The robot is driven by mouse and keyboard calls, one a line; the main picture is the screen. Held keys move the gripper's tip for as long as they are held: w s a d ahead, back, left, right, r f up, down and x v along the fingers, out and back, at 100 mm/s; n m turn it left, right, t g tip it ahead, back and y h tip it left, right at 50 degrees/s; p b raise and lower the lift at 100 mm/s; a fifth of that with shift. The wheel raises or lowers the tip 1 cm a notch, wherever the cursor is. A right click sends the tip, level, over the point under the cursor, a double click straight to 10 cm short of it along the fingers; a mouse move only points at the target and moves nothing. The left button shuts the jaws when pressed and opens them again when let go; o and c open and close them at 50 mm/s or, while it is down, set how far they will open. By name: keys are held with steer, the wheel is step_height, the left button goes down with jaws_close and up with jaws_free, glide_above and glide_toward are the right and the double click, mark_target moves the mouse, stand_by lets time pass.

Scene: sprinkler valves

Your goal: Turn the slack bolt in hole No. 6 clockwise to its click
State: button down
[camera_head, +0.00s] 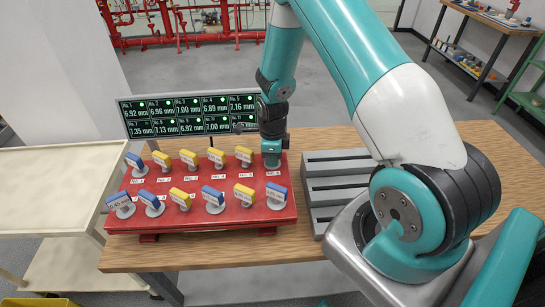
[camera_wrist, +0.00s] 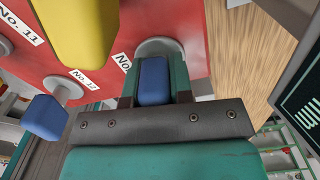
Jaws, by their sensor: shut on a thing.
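My gripper (camera_head: 271,150) points down at the right end of the back row on the red plate (camera_head: 225,217). In the wrist view its two teal fingers (camera_wrist: 153,88) are shut on a blue bolt head (camera_wrist: 153,80), one finger on each side. The bolt stands on a round grey base (camera_wrist: 160,47) in the plate. In the head view the label below my gripper (camera_head: 273,172) looks like No. 6, small and blurred.
Several blue and yellow tagged bolts stand in two rows; a blue one (camera_head: 276,190) is just in front, a yellow one (camera_head: 244,155) to the left. A screen (camera_head: 185,116) with mm readings stands behind, partly hidden by my arm. A grey slotted block (camera_head: 335,183) is right.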

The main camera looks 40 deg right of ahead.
steer(key=shift+s+f+m, duration=0.1)
steer(key=shift+m, duration=1.1)
steer(key=shift+m, duration=0.4)
steer(key=c, duration=1.4)
jaws_free()
steer(key=shift+m, duration=0.5)
steer(key=o, duration=0.5)
step_height(320, 180, up, 9)
steer(key=p, duration=0.6)
steer(key=shift+r, duration=0.2)
steer(key=shift+f, duration=0.15)
